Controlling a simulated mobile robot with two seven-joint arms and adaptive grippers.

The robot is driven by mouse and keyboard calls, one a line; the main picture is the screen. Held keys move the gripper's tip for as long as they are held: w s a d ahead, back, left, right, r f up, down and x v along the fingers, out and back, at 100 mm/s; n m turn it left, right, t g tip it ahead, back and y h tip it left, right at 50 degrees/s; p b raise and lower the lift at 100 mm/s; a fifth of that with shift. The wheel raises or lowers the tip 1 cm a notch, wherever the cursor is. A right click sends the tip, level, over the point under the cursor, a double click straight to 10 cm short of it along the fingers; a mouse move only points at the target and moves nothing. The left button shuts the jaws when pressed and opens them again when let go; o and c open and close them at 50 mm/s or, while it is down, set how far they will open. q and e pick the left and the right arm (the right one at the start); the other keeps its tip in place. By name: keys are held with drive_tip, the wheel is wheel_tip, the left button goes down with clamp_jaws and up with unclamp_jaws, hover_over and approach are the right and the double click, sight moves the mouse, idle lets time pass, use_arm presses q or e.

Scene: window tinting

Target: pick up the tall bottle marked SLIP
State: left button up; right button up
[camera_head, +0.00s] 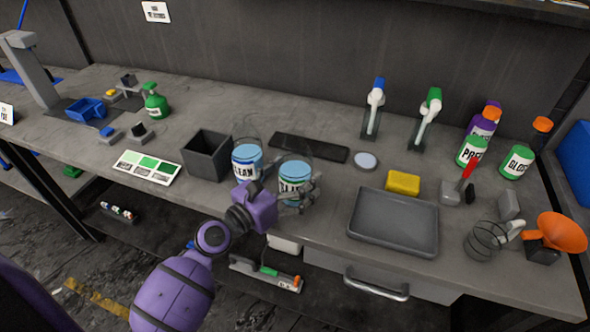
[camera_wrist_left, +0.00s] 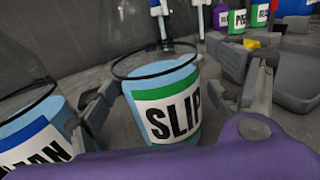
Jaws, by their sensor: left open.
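The container marked SLIP (camera_wrist_left: 170,108) is a round pail with a green band, light blue inside and a thin dark hoop above its rim. In the head view it stands upright on the bench (camera_head: 295,177), its label partly hidden. My left gripper (camera_head: 284,192) is open, reaching in from the front. In the left wrist view its fingers (camera_wrist_left: 172,104) lie on either side of the SLIP pail; I cannot tell whether they touch it. My right gripper is not in view.
A pail marked CLEAN (camera_head: 247,163) stands close on the left. A dark box (camera_head: 206,155) is beyond it. A yellow sponge (camera_head: 403,183) and grey tray (camera_head: 394,222) lie to the right. Labelled bottles (camera_head: 472,151) and spray bottles (camera_head: 373,108) stand at the back right.

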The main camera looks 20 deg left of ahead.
use_arm(q)
drive_tip(key=shift+w+d, duration=0.1)
drive_tip(key=shift+w, duration=0.05)
drive_tip(key=c, duration=1.4)
drive_tip(key=shift+o, duration=0.2)
